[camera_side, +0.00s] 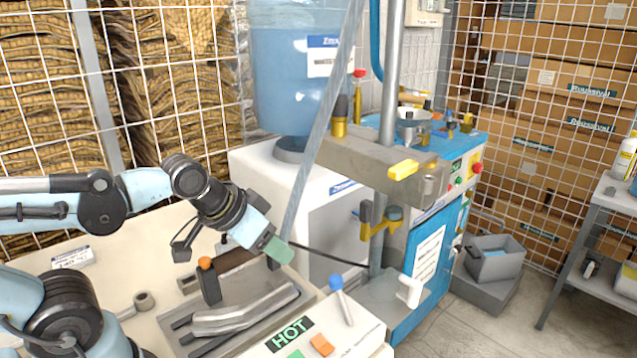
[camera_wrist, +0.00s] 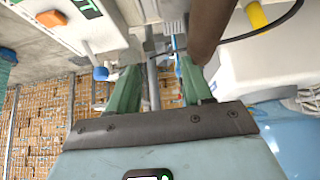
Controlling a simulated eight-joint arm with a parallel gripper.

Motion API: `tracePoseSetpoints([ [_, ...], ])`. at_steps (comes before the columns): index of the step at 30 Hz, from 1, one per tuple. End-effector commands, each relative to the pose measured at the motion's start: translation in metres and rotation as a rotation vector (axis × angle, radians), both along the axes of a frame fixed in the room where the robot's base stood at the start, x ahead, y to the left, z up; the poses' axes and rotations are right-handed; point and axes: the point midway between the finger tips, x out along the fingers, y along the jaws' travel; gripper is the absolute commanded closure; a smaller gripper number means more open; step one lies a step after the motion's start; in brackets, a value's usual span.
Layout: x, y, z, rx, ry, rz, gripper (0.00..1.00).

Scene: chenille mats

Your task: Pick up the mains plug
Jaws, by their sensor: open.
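My gripper (camera_side: 277,254) is open in the side view, above the back of the grey-and-white bench, pointing down and right. In the wrist view its two green fingers (camera_wrist: 157,75) stand apart with nothing gripped between them. I cannot clearly make out the mains plug in either view. A black cable (camera_side: 330,258) runs from near my fingertips to the right, across the front of the white cabinet. A black cable (camera_wrist: 272,31) also curves at the upper right of the wrist view, passing behind a brown cylinder (camera_wrist: 213,25) close to the right finger.
A slanted grey bar (camera_side: 318,135) passes close to my gripper. An orange-topped lever (camera_side: 207,275) and a blue-knobbed lever (camera_side: 339,298) stand on the bench. A grey metal tray (camera_side: 245,312) lies below. A white cabinet (camera_side: 262,185) with a blue water tank (camera_side: 285,85) stands behind.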

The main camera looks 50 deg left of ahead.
Motion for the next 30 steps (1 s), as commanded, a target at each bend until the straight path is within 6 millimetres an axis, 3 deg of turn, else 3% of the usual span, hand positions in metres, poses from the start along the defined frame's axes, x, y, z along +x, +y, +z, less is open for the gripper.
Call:
tracePoseSetpoints([
  [13, 0.0, 0.0, 0.007, 0.001, 0.0, 0.001, 0.4],
  [26, 0.0, 0.0, 0.067, 0.0, 0.0, 0.0, 0.4],
  [30, 0.004, 0.029, 0.068, 0.036, 0.082, 0.025, 0.4],
])
